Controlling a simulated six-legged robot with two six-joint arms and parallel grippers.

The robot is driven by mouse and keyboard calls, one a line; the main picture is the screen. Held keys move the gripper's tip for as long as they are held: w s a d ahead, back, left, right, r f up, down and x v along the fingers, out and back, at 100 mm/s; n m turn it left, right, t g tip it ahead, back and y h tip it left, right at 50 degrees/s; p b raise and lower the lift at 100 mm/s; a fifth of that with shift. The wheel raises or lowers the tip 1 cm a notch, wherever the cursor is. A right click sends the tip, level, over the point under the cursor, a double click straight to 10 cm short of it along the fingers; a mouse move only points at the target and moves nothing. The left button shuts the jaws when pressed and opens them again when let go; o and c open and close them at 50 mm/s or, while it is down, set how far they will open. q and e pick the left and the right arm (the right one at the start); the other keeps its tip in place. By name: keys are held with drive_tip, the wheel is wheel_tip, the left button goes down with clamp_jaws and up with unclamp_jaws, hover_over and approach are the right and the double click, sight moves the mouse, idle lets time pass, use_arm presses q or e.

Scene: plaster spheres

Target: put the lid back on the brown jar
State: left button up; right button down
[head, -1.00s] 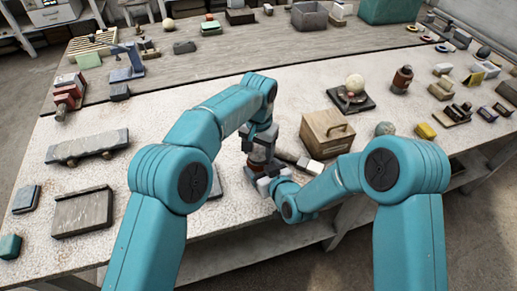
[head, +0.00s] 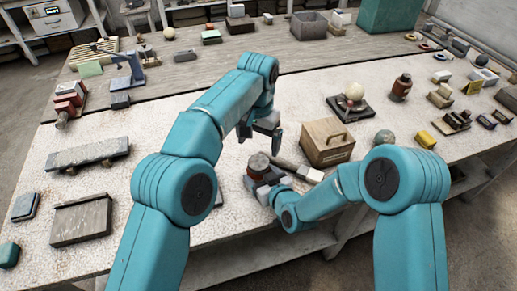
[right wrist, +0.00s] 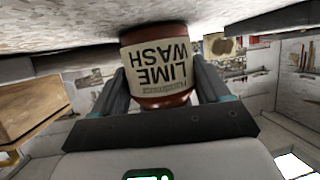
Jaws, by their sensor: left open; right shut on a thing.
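The brown jar (head: 258,168) stands on the near part of the bench in the head view. In the right wrist view the jar (right wrist: 160,68) appears upside down, with a "LIME WASH" label. My right gripper (head: 262,184) is shut around its side. A flat, dark round top shows on the jar and looks like the lid (head: 258,161); how well it is seated is too small to tell.
A wooden box with a handle (head: 326,143) stands right of the jar, with a brush-like tool (head: 298,170) between them. Another brown bottle (head: 401,87) stands farther right. A long grey slab (head: 88,154) lies at left. The bench between slab and jar is mostly clear.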

use_arm(q)
drive_tip(key=shift+r, duration=0.2)
use_arm(e)
unclamp_jaws()
use_arm(q)
wheel_tip(320, 180, down, 2)
drive_tip(key=shift+f+b, duration=0.25)
drive_tip(key=shift+b, duration=1)
use_arm(e)
drive_tip(key=v, duration=1.1)
use_arm(q)
wheel_tip(320, 180, up, 13)
drive_tip(key=p, duration=1.2)
drive_tip(key=shift+f+p, duration=0.2)
drive_tip(key=shift+p, duration=0.1)
use_arm(e)
drive_tip(key=v, duration=0.5)
drive_tip(key=shift+s+d+r, duration=0.1)
drive_tip(key=shift+r, duration=0.1)
